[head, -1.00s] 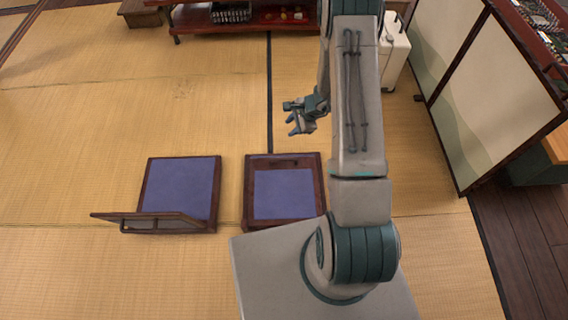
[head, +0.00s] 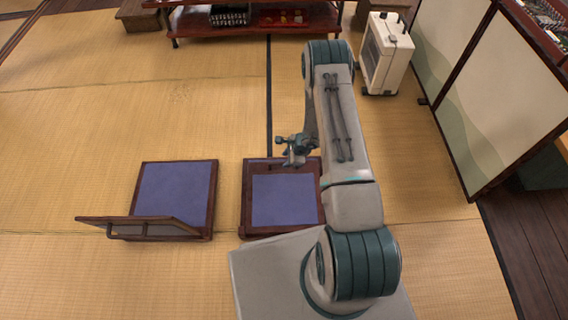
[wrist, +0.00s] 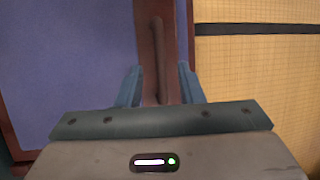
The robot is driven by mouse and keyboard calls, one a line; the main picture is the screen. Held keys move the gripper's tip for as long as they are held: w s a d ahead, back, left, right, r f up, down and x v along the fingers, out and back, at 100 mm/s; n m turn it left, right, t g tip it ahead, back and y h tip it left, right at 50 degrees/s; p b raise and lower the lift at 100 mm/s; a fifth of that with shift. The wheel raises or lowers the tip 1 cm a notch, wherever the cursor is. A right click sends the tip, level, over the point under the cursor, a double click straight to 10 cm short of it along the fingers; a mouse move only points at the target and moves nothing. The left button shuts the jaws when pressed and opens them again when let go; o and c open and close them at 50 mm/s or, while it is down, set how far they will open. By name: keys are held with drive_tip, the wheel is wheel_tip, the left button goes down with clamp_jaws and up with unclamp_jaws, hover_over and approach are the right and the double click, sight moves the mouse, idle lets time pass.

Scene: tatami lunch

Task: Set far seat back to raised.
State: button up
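The right floor seat (head: 247,205) has a dark wood frame and blue padding and looks flat, with no upright back. A wood strip with a bar handle runs along its far edge; the handle (wrist: 157,55) shows in the wrist view. My gripper (head: 291,160) is over this far edge. In the wrist view its two fingers (wrist: 159,88) are apart, one on each side of the strip and handle; I cannot tell whether they touch it. The left seat (head: 176,188) has its back (head: 150,227) standing up at an angle on the near side. No label shows which seat is "far".
Open tatami (head: 120,100) lies beyond and left of the seats. A low red shelf (head: 255,20) stands at the back, a white heater-like box (head: 386,55) at the back right, and a folding screen (head: 500,100) on the right.

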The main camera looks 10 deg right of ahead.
sight(282, 163)
drive_tip(key=shift+b+x, duration=0.4)
drive_tip(key=shift+x, duration=1.2)
clamp_jaws()
